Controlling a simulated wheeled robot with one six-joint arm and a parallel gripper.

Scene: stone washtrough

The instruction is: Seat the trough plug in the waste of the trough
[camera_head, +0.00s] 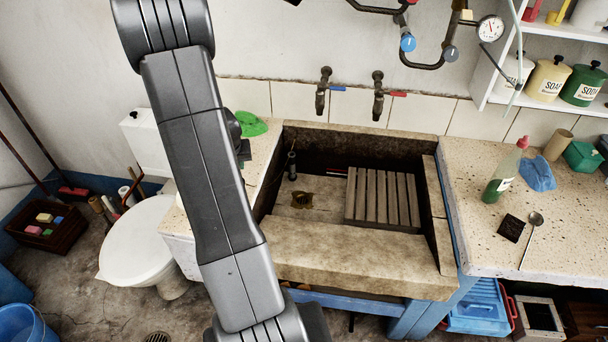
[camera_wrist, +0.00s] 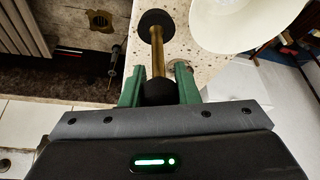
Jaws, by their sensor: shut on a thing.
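My gripper (camera_wrist: 160,88) shows in the wrist view, its two green fingers shut on the black knob of the trough plug (camera_wrist: 157,52). The plug has a brass stem with a black disc at its far end, pointing away from the gripper. In that view the disc overlaps the speckled ledge beside the trough; its height above it is unclear. The waste (camera_head: 302,200) is a brass-coloured ring with a dark hole in the floor of the stone trough (camera_head: 360,262). It also shows in the wrist view (camera_wrist: 100,20), left of the plug. In the head view my arm hides the gripper and plug.
A slatted wooden rack (camera_head: 383,198) lies in the trough, right of the waste. A dark upright object (camera_head: 291,166) stands near the trough's back left. Two taps (camera_head: 323,92) are above the back edge. A green cloth (camera_head: 252,125) lies on the left ledge. A toilet (camera_head: 138,243) stands left.

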